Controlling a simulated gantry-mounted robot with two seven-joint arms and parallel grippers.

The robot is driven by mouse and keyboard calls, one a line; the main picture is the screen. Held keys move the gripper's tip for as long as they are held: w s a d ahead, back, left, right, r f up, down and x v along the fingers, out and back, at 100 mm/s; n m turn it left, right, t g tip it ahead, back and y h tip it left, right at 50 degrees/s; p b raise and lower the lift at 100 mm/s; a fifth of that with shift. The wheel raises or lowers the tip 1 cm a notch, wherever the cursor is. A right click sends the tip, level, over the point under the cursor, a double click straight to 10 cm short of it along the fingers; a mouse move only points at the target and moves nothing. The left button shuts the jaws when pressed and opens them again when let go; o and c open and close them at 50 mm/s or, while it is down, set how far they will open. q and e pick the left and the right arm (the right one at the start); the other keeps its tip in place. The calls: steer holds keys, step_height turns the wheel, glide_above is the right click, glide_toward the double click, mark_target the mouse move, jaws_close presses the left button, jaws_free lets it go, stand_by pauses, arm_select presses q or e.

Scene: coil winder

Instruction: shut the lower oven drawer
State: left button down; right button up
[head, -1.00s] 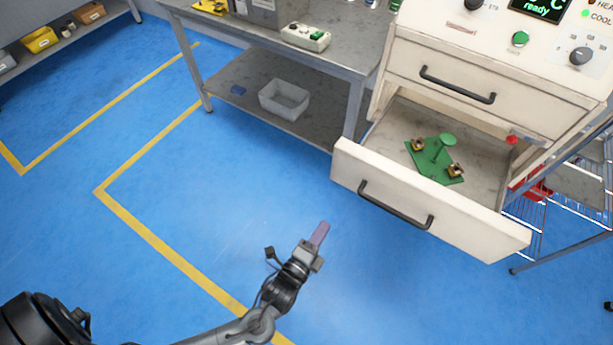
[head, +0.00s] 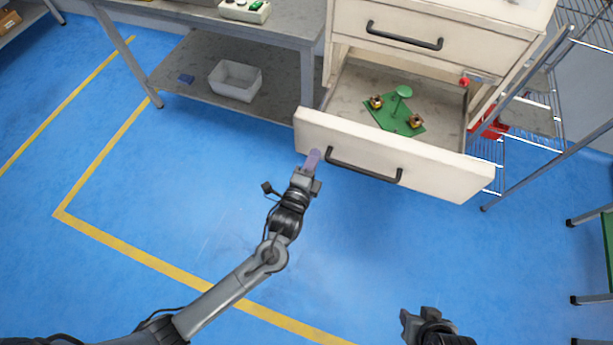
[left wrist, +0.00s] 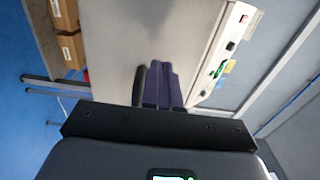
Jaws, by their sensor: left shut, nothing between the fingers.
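The lower oven drawer (head: 445,172) is pulled out, with its cream front facing me. Its dark bar handle (head: 365,168) runs across the front. My left gripper (head: 313,157) is shut and empty, its purple fingers at the left part of the drawer front, just left of the handle's left end. In the left wrist view the closed fingers (left wrist: 160,75) point at the pale front, with a dark bar, apparently the handle, beside them. I cannot tell whether the fingertips touch the front. My right gripper (head: 425,318) is partly in view at the bottom, away from the drawer; its jaw state is unclear.
Inside the drawer lies a green plate (head: 393,118) with a green knob and small brass-coloured parts. The upper drawer (head: 460,35) is shut. A grey bench (head: 285,22) with a white bin (head: 235,80) stands left, a wire rack (head: 535,115) right. Blue floor in front is clear.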

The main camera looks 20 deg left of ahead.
mark_target(322, 140)
arm_select(q)
steer(key=shift+w+b, duration=0.75)
steer(key=shift+w, duration=1.05)
